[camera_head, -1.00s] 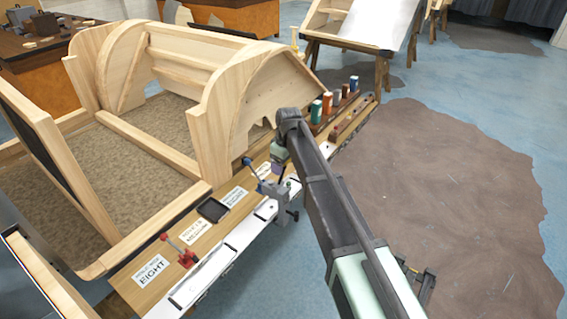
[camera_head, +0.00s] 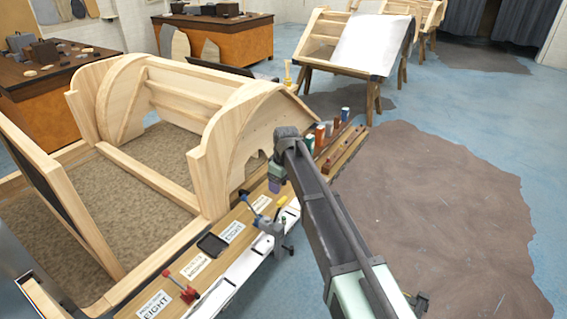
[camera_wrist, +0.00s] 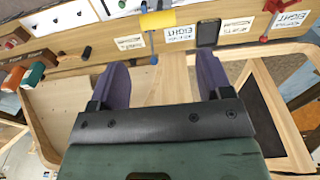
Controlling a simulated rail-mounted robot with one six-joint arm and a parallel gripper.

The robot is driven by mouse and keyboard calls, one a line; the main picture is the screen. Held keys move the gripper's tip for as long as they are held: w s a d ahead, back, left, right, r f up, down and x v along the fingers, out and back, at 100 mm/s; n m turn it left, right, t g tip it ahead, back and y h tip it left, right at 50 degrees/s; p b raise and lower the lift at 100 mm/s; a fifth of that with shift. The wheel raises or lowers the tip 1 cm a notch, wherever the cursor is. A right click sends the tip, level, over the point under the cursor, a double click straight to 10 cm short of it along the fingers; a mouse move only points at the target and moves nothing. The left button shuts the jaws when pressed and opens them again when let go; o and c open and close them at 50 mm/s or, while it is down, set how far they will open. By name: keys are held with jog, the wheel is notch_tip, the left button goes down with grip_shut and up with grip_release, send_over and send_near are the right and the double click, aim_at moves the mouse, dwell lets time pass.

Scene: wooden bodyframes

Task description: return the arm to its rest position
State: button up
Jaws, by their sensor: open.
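My gripper (camera_wrist: 158,88) is open in the wrist view, its two purple fingers apart with nothing between them. In the head view my gripper (camera_head: 275,186) is partly hidden behind my arm, near the bodyframe's front edge. My dark arm (camera_head: 318,207) reaches from the lower right toward the wooden bodyframe (camera_head: 190,172). In the wrist view the frame's pale wood lies below and beyond the fingers. I cannot tell the exact gap between fingers and wood.
A ledge carries a blue-handled clamp (camera_head: 263,220), a red clamp (camera_head: 180,288), a black tray (camera_head: 212,244), printed cards (camera_head: 232,231) and several coloured bottles (camera_head: 320,135). Another bench (camera_head: 350,62) stands behind. The floor at right (camera_head: 440,190) is clear.

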jog(key=shift+s+d+m, duration=0.1)
jog(key=shift+s+m, duration=0.2)
jog(key=shift+m, duration=0.4)
jog(key=s+d+f+m+b, duration=0.2)
jog(key=s+d+m, duration=0.1)
jog(key=s+d, duration=0.4)
jog(key=s+d+f+m+b, duration=0.2)
jog(key=s+d+m, duration=0.2)
jog(key=s+d, duration=0.3)
jog(key=s+d+f+m+h+b, duration=0.1)
jog(key=s+d, duration=0.6)
jog(key=s, duration=0.7)
jog(key=shift+d+f+m+g+b, duration=0.15)
jog(key=shift+f+m+g+b, duration=0.15)
jog(key=shift+f+m+b, duration=0.75)
jog(key=shift+r, duration=0.2)
